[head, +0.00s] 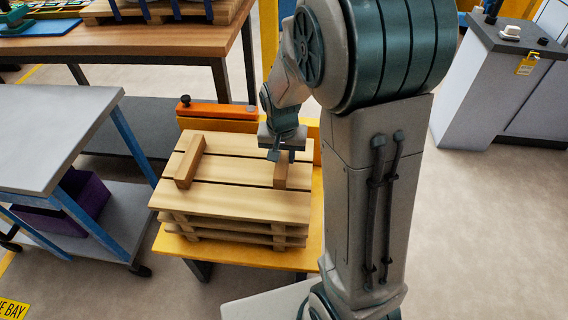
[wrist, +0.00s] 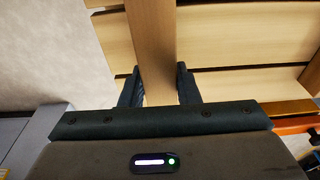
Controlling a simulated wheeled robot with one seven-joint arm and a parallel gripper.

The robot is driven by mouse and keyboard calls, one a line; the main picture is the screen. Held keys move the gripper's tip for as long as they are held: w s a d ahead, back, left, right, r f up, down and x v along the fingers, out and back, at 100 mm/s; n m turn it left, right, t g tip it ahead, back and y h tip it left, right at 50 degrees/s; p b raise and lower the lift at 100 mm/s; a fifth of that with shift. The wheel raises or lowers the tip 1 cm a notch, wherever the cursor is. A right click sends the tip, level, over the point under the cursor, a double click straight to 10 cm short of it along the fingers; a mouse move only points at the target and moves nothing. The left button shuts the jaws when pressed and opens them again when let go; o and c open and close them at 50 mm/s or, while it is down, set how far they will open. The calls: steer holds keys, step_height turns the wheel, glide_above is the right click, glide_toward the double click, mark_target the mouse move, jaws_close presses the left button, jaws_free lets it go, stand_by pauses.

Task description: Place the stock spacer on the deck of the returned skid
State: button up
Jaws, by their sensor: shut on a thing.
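My gripper (head: 280,153) is shut on a wooden spacer block (head: 281,175) at the right side of the skid deck. In the wrist view the block (wrist: 152,45) runs between the two dark fingers (wrist: 158,88). The block is at the deck's surface; I cannot tell whether it touches or hovers slightly. The slatted wooden skid (head: 235,195) tops a stack of skids. A second wooden block (head: 189,160) lies on the deck's left side, apart from my gripper.
The stack stands on a yellow-topped stand (head: 225,252) with an orange rail (head: 217,111) behind. A grey-topped cart (head: 60,135) is at left, a wooden bench (head: 150,45) behind it. A grey cabinet (head: 480,90) stands at right. Floor at right is clear.

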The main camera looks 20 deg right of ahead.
steer(key=shift+f+b, duration=0.4)
steer(key=shift+f, duration=1.3)
steer(key=shift+f, duration=0.2)
steer(key=o, duration=1.1)
steer(key=shift+r, duration=0.1)
